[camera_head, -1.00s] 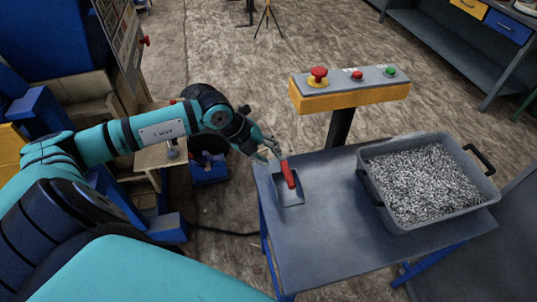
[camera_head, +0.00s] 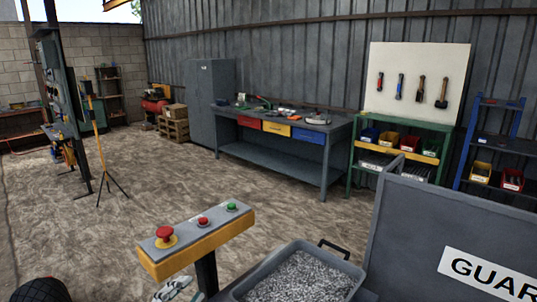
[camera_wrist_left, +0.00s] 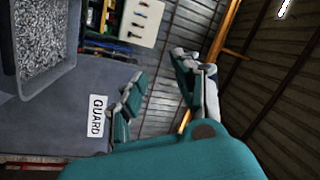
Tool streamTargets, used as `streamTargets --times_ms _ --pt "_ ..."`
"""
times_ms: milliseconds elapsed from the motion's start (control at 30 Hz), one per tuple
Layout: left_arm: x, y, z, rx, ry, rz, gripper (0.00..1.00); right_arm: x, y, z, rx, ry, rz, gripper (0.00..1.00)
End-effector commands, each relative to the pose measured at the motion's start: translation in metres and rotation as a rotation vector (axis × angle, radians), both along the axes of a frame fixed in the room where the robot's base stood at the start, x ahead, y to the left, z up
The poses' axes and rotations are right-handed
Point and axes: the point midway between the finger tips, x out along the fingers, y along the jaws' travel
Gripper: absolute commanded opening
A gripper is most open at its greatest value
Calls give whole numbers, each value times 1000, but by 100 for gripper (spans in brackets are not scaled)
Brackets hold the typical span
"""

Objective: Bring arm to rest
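My left gripper (camera_head: 174,289) shows only in part at the bottom edge of the head view, just left of the control box post. In the left wrist view its two teal and grey fingers (camera_wrist_left: 158,66) stand apart with nothing between them. A dark part of my left arm (camera_head: 40,291) shows at the bottom left corner of the head view. Most of the arm is below the frame. My right gripper is in neither view.
A yellow control box (camera_head: 196,239) with red and green buttons stands close to the left gripper. A grey tray (camera_head: 352,272) of gravel and a GUARD panel (camera_head: 415,235) are to its right. A workbench (camera_head: 270,150) stands behind, with open floor between.

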Motion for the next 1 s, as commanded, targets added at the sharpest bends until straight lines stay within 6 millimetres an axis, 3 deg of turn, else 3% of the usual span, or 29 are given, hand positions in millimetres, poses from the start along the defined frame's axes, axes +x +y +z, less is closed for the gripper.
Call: streamTargets --times_ms 67,133,200,300,400,500,633,833,867,1000 --pt "0 31 -7 -175 85 210 31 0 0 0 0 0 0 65" --pt "-5 61 -29 -288 205 395 31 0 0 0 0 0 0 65" --pt "-20 85 -64 -370 369 565 31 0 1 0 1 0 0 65" --pt "-58 100 -122 -431 650 748 31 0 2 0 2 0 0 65" --pt "-97 98 -163 -443 884 835 31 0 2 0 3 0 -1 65" --pt "-132 89 -190 -436 1075 869 31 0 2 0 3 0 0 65" --pt "-174 72 -213 -418 1284 875 31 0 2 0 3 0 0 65" --pt "-233 44 -231 -377 1560 827 31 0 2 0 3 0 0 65" --pt "-238 41 -235 -369 1590 820 31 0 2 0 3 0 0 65" --pt "-224 42 -277 -358 1591 830 31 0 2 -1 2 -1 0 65"
